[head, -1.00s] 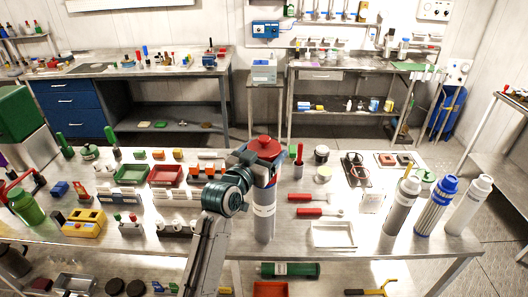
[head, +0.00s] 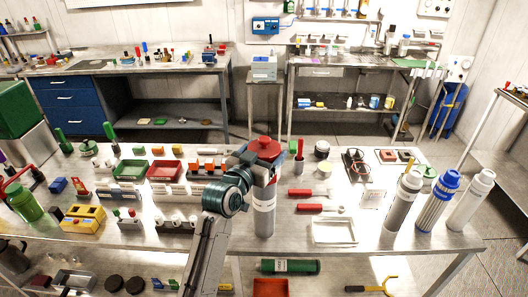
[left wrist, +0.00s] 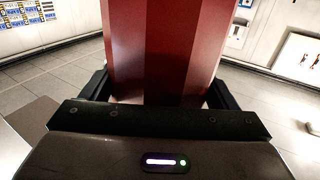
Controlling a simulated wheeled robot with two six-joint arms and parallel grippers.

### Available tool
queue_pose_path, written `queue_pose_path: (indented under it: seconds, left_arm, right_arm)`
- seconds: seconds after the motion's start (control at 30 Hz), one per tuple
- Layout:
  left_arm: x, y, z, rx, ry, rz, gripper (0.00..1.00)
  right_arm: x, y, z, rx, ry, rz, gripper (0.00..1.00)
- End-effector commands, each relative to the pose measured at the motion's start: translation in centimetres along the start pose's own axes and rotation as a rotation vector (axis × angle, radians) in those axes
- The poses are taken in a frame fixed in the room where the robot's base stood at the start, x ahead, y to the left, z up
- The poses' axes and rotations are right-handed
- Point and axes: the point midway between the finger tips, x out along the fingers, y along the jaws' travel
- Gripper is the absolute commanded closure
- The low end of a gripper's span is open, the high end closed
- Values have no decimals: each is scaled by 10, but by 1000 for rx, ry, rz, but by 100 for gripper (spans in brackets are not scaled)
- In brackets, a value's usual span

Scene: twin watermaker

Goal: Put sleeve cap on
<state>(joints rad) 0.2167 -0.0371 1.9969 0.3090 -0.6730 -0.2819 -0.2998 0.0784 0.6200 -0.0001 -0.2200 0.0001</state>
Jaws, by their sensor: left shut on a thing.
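A red cap (head: 264,147) with a knob sits at the top of an upright grey sleeve (head: 264,213) with a pale label band. My left gripper (head: 262,160) is shut on the red cap, with its fingers on both sides. In the left wrist view the red cap (left wrist: 168,50) fills the space between the fingers. The gripper hides the join, so I cannot tell whether the cap is seated on the sleeve. My right gripper is not in view.
A grey bottle (head: 404,200), a blue-capped bottle (head: 437,203) and a white bottle (head: 470,203) stand at the right. Small racks and a red tray (head: 165,170) are at the left.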

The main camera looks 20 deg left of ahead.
Motion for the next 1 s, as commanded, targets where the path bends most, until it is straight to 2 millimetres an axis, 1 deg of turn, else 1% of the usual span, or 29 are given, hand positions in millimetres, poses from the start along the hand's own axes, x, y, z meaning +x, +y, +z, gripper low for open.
queue_pose_path:
  seconds: [0.7, 0.73, 0.77, 0.8, 0.83, 1.0]
  left_arm:
    - [0, 0, 19, 0, 0, 0, 41]
    - [0, 0, 19, 0, 0, 0, 17]
    - [0, 0, 18, 0, 0, 0, 11]
    - [0, 0, 18, 0, 0, 0, 3]
    - [0, 0, 18, 0, 0, 0, 0]
    - [0, 0, 18, 0, 0, 0, 0]
  right_arm:
    - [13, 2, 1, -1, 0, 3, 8]
    - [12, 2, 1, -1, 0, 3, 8]
    - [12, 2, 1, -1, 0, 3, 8]
    - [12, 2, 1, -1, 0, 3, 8]
    - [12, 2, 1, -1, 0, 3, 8]
    - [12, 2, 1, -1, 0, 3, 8]
